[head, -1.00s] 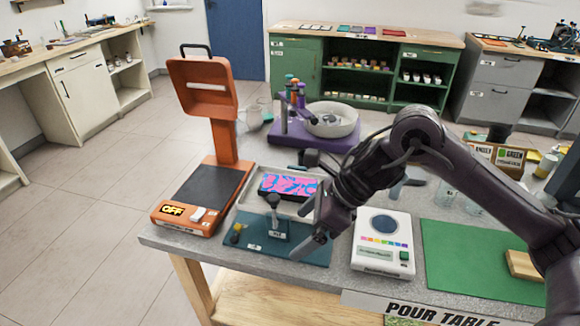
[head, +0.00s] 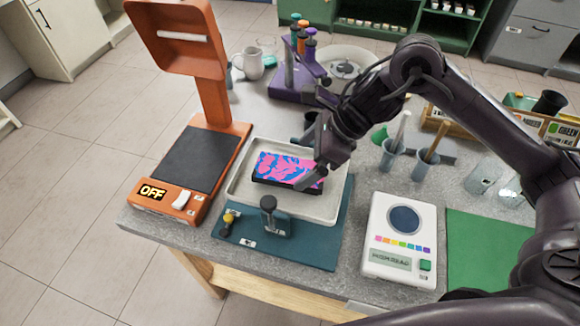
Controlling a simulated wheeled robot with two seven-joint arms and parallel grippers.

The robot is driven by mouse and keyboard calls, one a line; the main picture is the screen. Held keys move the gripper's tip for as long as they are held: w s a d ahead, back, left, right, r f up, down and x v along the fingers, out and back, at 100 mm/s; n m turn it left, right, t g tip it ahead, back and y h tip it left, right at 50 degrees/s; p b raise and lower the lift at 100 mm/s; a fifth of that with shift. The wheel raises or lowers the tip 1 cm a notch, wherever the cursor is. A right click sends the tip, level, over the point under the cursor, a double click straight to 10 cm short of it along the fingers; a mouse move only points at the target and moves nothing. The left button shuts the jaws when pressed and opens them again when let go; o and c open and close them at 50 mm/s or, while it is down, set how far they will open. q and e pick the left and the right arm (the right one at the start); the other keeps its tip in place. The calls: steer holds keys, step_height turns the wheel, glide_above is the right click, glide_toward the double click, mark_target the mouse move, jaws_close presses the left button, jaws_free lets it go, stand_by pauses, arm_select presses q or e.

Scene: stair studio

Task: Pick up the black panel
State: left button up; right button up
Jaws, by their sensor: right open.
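The black panel (head: 285,168) lies in a shallow pale tray (head: 240,193) on the table. Its top is covered in a pink and blue swirl pattern, and its black sides show along the front edge. My right gripper (head: 310,153) is open, at the panel's right end. One finger overlaps the panel's right part in the head view; I cannot tell whether it touches. Nothing shows between the fingers. My left gripper is out of view.
A teal mat (head: 318,252) with a dark-knobbed tool (head: 268,215) lies in front of the tray. An orange stand (head: 215,105) marked OFF is at left. A white scale (head: 402,240) is at right. Cups (head: 392,155) and a purple rack (head: 290,85) stand behind.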

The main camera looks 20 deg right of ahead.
mark_target(292, 170)
steer(key=x, duration=0.3)
steer(key=shift+w+a+f+p, duration=0.15)
steer(key=shift+p, duration=0.2)
steer(key=shift+f, duration=0.15)
steer(key=c, duration=0.7)
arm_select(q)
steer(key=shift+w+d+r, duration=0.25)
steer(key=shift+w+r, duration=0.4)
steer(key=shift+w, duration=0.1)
arm_select(e)
steer(key=c, duration=0.4)
